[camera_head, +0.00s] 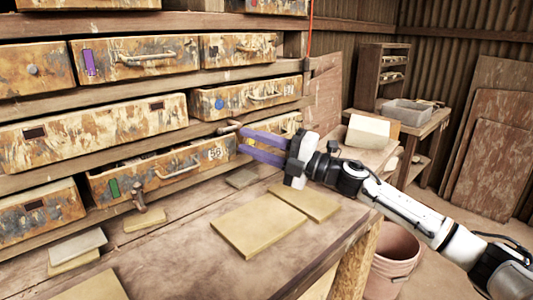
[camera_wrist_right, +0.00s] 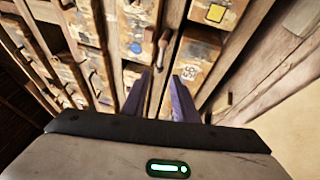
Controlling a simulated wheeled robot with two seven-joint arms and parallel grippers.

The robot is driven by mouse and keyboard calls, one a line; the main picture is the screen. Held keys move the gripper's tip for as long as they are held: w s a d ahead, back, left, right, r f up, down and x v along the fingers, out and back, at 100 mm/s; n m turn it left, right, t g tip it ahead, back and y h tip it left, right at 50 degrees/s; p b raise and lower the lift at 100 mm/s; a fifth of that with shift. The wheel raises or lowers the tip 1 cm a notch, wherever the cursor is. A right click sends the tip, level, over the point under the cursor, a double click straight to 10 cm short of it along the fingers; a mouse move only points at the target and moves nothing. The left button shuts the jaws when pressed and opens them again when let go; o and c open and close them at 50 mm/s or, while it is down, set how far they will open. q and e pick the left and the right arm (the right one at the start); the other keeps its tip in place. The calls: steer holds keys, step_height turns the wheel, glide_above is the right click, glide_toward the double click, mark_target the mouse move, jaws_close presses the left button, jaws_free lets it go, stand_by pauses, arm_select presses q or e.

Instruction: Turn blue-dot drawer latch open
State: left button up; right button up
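The blue dot (camera_head: 219,104) is on the front of a worn, paint-flaked drawer (camera_head: 240,98) in the middle of the rack; it also shows in the wrist view (camera_wrist_right: 135,47). A latch with a rounded handle (camera_head: 229,127) sits on the rail just below that drawer, and it shows upright in the wrist view (camera_wrist_right: 163,45). My right gripper (camera_head: 241,141) is open, its two purple fingers reaching toward the rack just right of the latch. In the wrist view the latch lies beyond the fingertips (camera_wrist_right: 161,75), apparently not between them. My left gripper is out of view.
A lower drawer (camera_head: 165,170) with a green mark and a "56" label stands slightly out, a second latch (camera_head: 139,198) before it. Flat tiles (camera_head: 258,224) lie on the bench (camera_head: 185,250). A bucket (camera_head: 395,255) stands on the floor at right.

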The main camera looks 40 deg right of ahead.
steer(key=shift+b+v, duration=0.4)
steer(key=shift+v, duration=1.8)
